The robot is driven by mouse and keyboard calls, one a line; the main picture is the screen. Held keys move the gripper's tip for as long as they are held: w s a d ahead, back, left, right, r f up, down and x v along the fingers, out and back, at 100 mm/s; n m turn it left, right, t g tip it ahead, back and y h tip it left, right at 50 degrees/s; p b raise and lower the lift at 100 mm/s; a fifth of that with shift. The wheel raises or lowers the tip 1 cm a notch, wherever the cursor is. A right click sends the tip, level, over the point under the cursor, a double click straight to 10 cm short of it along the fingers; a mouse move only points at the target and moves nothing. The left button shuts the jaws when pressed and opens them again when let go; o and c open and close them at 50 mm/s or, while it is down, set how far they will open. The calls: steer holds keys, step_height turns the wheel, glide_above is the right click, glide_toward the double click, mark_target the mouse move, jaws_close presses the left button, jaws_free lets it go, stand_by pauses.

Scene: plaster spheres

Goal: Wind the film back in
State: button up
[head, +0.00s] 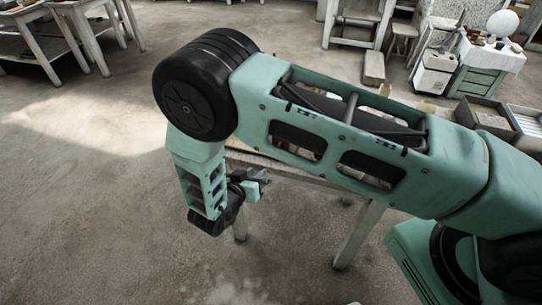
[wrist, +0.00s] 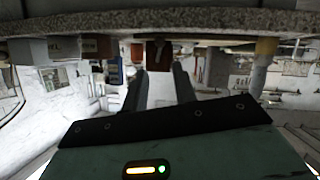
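My gripper (head: 262,176) is beside the table at the end of my bent-down arm. In the wrist view its two dark fingers (wrist: 159,72) stand apart with a gap between them. A small dark red-brown block (wrist: 158,54) shows beyond the fingertips, in line with the gap. It seems to be apart from the fingers. I cannot make out a camera or film in either view. The wrist picture looks upside down, with a speckled slab (wrist: 200,22) across its top.
Beside the slab in the wrist view are a grey box (wrist: 28,51), a brown block (wrist: 97,47) and a yellowish cylinder (wrist: 265,48). My arm hides most of the near table (head: 358,236). A cabinet (head: 484,80) stands at the back right. Open floor (head: 90,210) lies left.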

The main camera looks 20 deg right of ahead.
mark_target(274, 157)
steer(key=p+x, duration=0.3)
steer(key=x, duration=0.8)
steer(key=shift+w+d+f, duration=0.15)
steer(key=shift+d, duration=0.05)
jaws_close()
